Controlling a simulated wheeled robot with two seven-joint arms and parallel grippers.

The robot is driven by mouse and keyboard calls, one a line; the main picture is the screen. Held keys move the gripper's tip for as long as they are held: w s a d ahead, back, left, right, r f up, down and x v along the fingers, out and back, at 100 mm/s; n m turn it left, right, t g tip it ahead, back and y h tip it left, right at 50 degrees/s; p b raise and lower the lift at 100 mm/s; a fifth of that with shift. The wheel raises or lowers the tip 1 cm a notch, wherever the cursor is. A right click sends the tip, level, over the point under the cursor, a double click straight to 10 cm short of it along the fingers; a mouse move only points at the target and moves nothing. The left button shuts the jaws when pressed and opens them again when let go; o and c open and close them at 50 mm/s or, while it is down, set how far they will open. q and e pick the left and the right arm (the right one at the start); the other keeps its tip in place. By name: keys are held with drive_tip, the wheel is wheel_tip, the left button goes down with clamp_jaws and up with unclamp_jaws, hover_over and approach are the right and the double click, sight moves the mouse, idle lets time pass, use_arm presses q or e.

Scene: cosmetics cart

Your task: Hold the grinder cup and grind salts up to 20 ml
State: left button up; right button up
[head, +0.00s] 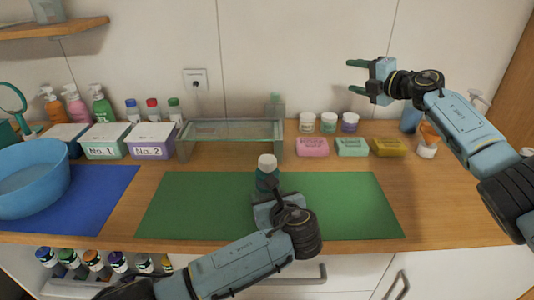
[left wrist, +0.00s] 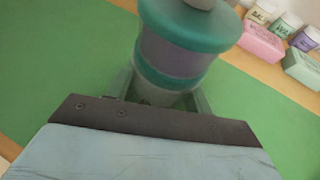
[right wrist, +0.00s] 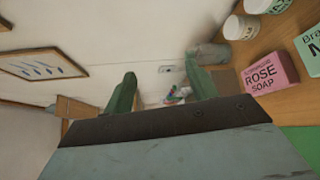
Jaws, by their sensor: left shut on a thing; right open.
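The grinder (head: 267,170) has a pale cap and a teal body and looks upright over the green mat (head: 340,205). My left gripper (head: 267,194) is shut on it; the gripper's own arm partly hides the grip. In the left wrist view the grinder (left wrist: 185,45) stands between the fingers, with teal bands around a greyish middle and its top cut off by the frame. I cannot tell whether its base touches the mat. My right gripper (head: 354,76) is open and empty, raised high at the right in front of the wall. No salt or level marks can be made out.
Small jars (head: 328,122) and soap boxes (head: 312,147) line the back right. Labelled boxes (head: 105,142) and pump bottles (head: 102,105) are at the left. A blue basin (head: 32,188) sits on a blue mat. The green mat's right half is clear.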

drive_tip(key=s+a+n+g+y, duration=0.1)
drive_tip(key=s+a+n+g, duration=0.15)
drive_tip(key=a, duration=0.35)
drive_tip(key=s+a+n+g+y, duration=0.1)
drive_tip(key=a+n+g, duration=0.25)
drive_tip(key=a, duration=0.25)
drive_tip(key=n+g+h, duration=0.8)
drive_tip(key=n+h, duration=0.4)
drive_tip(key=n, duration=0.1)
approach(267, 159)
wheel_tip(267, 159, down, 9)
drive_tip(key=shift+s+d+r, duration=0.1)
drive_tip(key=shift+d, duration=0.05)
drive_tip(key=c, duration=1)
